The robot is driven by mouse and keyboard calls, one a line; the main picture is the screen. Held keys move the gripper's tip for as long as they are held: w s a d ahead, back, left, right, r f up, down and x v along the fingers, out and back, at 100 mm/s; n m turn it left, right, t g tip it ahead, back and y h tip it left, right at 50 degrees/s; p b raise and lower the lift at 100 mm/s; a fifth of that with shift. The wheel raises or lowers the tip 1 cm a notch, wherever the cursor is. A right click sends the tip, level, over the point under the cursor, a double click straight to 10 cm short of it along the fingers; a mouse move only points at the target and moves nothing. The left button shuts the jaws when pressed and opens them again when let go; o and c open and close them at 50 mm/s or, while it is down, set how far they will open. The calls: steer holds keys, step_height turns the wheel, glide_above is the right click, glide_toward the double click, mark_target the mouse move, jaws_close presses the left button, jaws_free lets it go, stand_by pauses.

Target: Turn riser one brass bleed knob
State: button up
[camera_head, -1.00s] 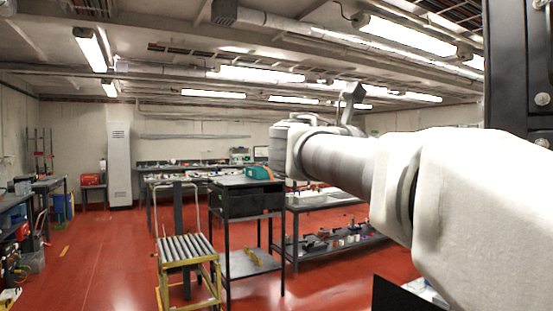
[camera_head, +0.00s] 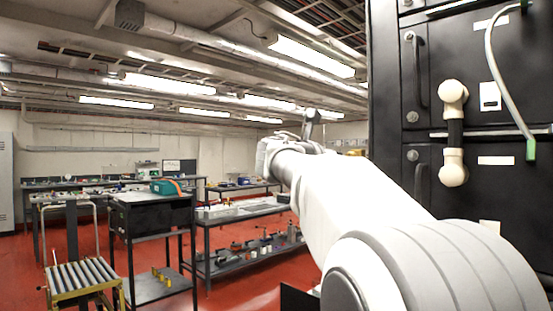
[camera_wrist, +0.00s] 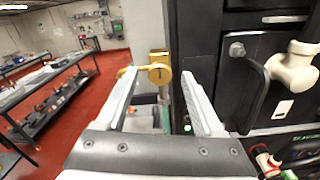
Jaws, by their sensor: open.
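A round brass knob (camera_wrist: 160,75) with a dark mark like a "1" shows in the wrist view, in front of a brass block. It appears between the fingertips of my gripper (camera_wrist: 158,78), beyond them or level with them; I cannot tell the gap. A smaller brass piece sits just left of it, partly behind the left finger. My gripper is open, its two pale fingers spread, with nothing gripped. In the head view my arm reaches away from the camera, and neither the knob nor the finger opening can be made out.
A tall black cabinet (camera_head: 394,120) with handles and white pipe fittings (camera_head: 453,92) stands at the right; it also fills the right of the wrist view (camera_wrist: 225,60). A roller cart (camera_head: 80,280), a black table (camera_head: 150,208) and benches stand left. Red floor is open between them.

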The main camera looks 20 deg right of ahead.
steer(key=shift+w+d, duration=0.15)
steer(key=shift+d, duration=0.2)
jaws_close()
